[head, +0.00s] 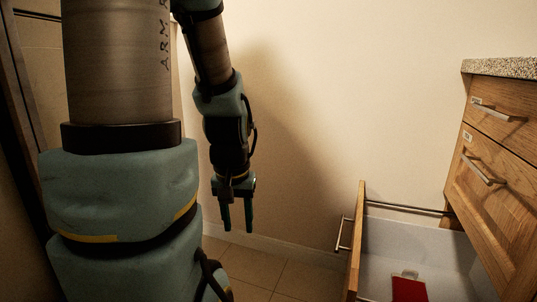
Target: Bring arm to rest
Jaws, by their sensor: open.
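My gripper (237,215) hangs at the end of my arm (222,100), left of the middle in the head view. Its two fingers point down and stand apart, with nothing between them. It is in front of the bare wall and above the tiled floor, to the left of the open drawer and apart from it.
A wooden drawer (355,240) stands pulled out at the lower right, with a red item (408,288) inside. The wooden cabinet (500,160) has closed fronts with metal handles and a speckled countertop (500,67). Tiled floor (275,272) shows between my arm and the drawer.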

